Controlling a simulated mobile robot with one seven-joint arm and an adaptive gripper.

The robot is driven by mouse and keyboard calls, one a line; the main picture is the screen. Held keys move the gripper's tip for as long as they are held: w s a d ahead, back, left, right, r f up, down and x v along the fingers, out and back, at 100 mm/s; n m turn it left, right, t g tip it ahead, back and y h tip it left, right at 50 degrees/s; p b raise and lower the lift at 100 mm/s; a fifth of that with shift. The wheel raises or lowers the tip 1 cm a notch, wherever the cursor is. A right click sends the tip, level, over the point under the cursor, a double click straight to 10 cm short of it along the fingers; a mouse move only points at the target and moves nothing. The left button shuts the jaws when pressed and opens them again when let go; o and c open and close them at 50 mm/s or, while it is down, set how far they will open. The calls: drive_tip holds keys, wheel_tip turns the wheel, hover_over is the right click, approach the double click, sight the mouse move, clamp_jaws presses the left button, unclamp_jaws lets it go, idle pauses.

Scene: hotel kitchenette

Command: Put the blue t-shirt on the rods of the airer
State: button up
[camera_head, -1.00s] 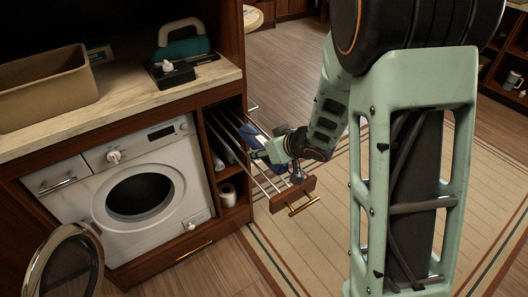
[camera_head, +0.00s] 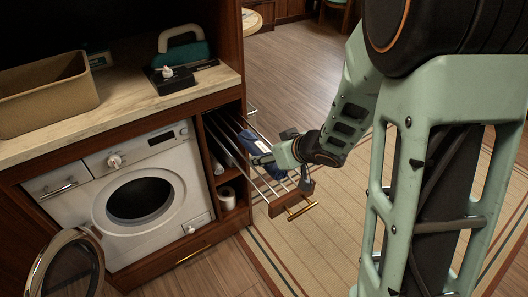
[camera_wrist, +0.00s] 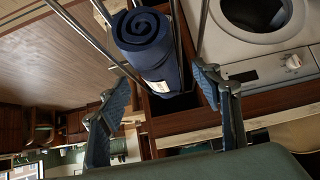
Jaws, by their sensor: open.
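The blue t-shirt (camera_head: 254,141) is a dark blue roll lying on the rods of the pulled-out airer (camera_head: 270,185), toward the cabinet end. In the wrist view the rolled t-shirt (camera_wrist: 150,50) shows its spiral end, with metal rods beside it. My gripper (camera_head: 262,158) is at the t-shirt's near side, above the rods. In the wrist view my gripper (camera_wrist: 162,95) is open, one finger to each side of the roll's line, with a gap between the fingers and the cloth. The roll's underside is hidden.
The airer's wooden front has a brass handle (camera_head: 302,210). A washing machine (camera_head: 140,195) with its door open stands left of it. A tan bin (camera_head: 45,92) and an iron (camera_head: 182,45) are on the counter. Rug and floor to the right are open.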

drive_tip(key=p+v, duration=0.2)
drive_tip(key=v, duration=0.5)
drive_tip(key=shift+s+r, duration=0.2)
drive_tip(key=shift+d, duration=0.15)
